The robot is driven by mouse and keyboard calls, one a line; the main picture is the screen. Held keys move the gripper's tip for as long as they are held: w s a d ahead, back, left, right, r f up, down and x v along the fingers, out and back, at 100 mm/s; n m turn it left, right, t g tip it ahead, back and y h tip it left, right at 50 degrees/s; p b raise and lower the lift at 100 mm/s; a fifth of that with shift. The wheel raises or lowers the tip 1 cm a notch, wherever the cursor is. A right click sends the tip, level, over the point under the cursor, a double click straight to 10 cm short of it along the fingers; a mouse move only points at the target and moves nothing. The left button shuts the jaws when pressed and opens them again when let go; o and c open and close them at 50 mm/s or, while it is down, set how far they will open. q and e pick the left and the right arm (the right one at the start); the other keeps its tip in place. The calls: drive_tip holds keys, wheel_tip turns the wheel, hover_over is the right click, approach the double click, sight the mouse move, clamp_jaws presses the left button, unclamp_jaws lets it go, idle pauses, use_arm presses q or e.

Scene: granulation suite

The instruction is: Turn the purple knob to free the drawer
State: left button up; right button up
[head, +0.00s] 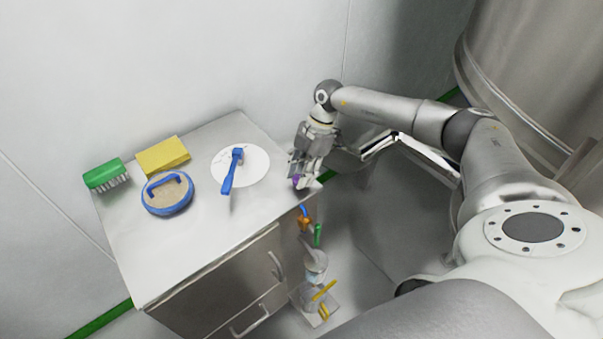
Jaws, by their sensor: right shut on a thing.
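The purple knob (296,182) shows as a small patch at the right front corner of the steel cabinet's top. My right gripper (300,175) reaches down over it from behind, with its fingers closed around the knob. The fingers and palm hide most of the knob, so its turn angle cannot be read. The cabinet front has a drawer or door with a vertical handle (277,264) and a lower one with a slanted handle (251,321); both fronts look closed. My left gripper is not in view.
Small coloured items (318,268) stand right of the cabinet. A large steel vessel (540,70) is at right.

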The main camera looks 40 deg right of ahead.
drive_tip(key=n, duration=0.1)
drive_tip(key=n+g+b, duration=0.1)
drive_tip(key=n, duration=0.2)
drive_tip(key=shift+w+a+n+g+h, duration=0.1)
drive_tip(key=shift+w+n+g+h, duration=0.2)
drive_tip(key=shift+g, duration=0.1)
drive_tip(key=n+g+h+b, duration=0.1)
drive_tip(key=n+b, duration=0.1)
drive_tip(key=n, duration=0.2)
drive_tip(key=shift+w+n, duration=0.1)
drive_tip(key=shift+n, duration=0.2)
drive_tip(key=n+h+b, duration=0.1)
drive_tip(key=n, duration=0.2)
drive_tip(key=shift+a+g+b, duration=0.2)
drive_tip(key=shift+g+b, duration=0.15)
drive_tip(key=shift+g, duration=0.05)
drive_tip(key=shift+a+n+h+b, duration=0.1)
drive_tip(key=shift+n+h+b, duration=0.55)
drive_tip(key=shift+n, duration=1.15)
drive_tip(key=shift+r+h, duration=0.1)
drive_tip(key=shift+h, duration=0.15)
drive_tip(key=o, duration=1)
